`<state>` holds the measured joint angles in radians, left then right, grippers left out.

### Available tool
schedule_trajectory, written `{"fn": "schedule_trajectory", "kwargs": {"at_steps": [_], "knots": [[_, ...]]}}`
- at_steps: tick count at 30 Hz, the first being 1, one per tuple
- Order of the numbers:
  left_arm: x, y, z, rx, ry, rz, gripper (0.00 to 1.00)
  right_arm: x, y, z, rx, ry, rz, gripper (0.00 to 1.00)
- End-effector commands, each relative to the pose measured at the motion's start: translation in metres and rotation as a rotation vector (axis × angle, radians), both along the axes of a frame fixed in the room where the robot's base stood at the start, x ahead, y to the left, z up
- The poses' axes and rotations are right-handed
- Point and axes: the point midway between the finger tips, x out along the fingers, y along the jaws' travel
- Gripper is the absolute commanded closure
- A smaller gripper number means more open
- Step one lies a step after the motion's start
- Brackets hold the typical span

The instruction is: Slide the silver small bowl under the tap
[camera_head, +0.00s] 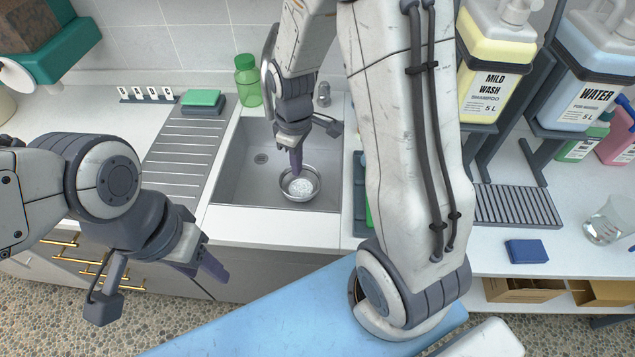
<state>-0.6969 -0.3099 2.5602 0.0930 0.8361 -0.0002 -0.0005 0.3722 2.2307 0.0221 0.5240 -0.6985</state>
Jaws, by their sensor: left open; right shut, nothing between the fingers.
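The silver small bowl (313,195) sits upright on the floor of the grey sink (235,185), near its front right. It holds something clear or whitish, perhaps water. The tap (268,72) curves up at the back of the sink, partly hidden by my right arm. My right gripper (296,168) points down into the sink, shut and empty. Its purple fingertips are at the bowl's far side, overlapping the rim; I cannot tell whether they touch it. My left gripper (212,268) is open and empty, in front of the counter's edge at left.
A green bottle (248,82) stands behind the sink's left corner. A green sponge (201,98) lies beyond the ribbed drainboard (180,155). A small steel knob (323,92) is behind the sink. Shampoo (490,75) and water (580,75) jugs stand at right. My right arm crosses above the counter.

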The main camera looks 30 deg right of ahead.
Motion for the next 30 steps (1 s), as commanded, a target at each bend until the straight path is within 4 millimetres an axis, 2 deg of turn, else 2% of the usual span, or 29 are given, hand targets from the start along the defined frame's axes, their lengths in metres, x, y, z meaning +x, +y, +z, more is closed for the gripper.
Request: {"fn": "schedule_trajectory", "kwargs": {"at_steps": [1, 3, 6, 8, 14, 24, 30], "knots": [[0.000, 0.000, -0.009, 0.000, 0.000, 0.000, 0.50, 0.007, -0.024, -0.027, -0.004, 0.013, -0.009, 1.00], [0.000, 0.000, -0.013, 0.000, 0.000, 0.000, 0.50, 0.014, -0.049, -0.047, -0.006, 0.014, 0.001, 1.00], [0.000, 0.000, -0.016, 0.000, 0.000, 0.000, 0.50, 0.018, -0.072, -0.066, -0.010, 0.015, 0.015, 1.00], [0.000, 0.000, -0.016, 0.000, 0.000, 0.000, 0.50, 0.019, -0.079, -0.073, -0.011, 0.014, 0.020, 1.00], [0.000, 0.000, -0.014, 0.000, 0.000, 0.000, 0.50, 0.019, -0.083, -0.092, -0.011, 0.019, 0.025, 1.00], [0.000, 0.000, -0.008, 0.000, 0.000, 0.000, 0.50, 0.018, -0.082, -0.152, -0.010, 0.020, 0.025, 1.00], [0.000, 0.000, -0.007, 0.000, 0.000, 0.000, 0.50, 0.019, -0.082, -0.170, -0.012, 0.015, 0.024, 1.00]]}}
